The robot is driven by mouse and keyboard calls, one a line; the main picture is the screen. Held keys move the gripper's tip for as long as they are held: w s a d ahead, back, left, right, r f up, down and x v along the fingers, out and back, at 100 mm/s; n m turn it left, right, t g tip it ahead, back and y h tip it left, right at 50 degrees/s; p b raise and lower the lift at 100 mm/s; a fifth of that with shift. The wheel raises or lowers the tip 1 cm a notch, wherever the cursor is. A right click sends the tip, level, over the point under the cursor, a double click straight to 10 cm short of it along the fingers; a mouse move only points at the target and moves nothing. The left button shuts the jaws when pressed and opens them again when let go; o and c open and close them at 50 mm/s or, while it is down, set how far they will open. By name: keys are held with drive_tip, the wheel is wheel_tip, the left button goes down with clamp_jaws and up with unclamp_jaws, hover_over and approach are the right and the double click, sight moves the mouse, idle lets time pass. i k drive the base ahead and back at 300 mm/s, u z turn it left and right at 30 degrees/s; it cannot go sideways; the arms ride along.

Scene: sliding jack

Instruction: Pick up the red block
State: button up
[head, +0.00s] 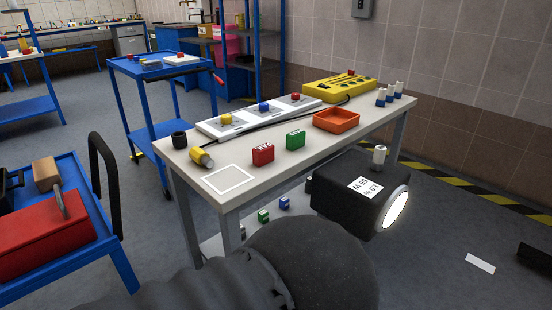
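The red block (263,155) stands on the pale tabletop (215,158), near its front edge and left of the middle. It has white markings on its top and looks upright. A green block (295,140) of similar shape stands just to its right, with a small gap. Nothing touches the red block. Part of my dark grey arm fills the bottom middle of the picture, below and in front of the table.
A white square outline (229,180) lies left of the red block. A yellow cylinder (201,157), black cup (179,139), orange tray (336,120) and button panel (259,117) are nearby.

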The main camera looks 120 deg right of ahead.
sight(264, 154)
drive_tip(key=z, duration=2.55)
drive_tip(key=k, duration=2.1)
drive_tip(key=z, duration=0.4)
drive_tip(key=i, duration=1.55)
drive_tip(key=u, duration=0.05)
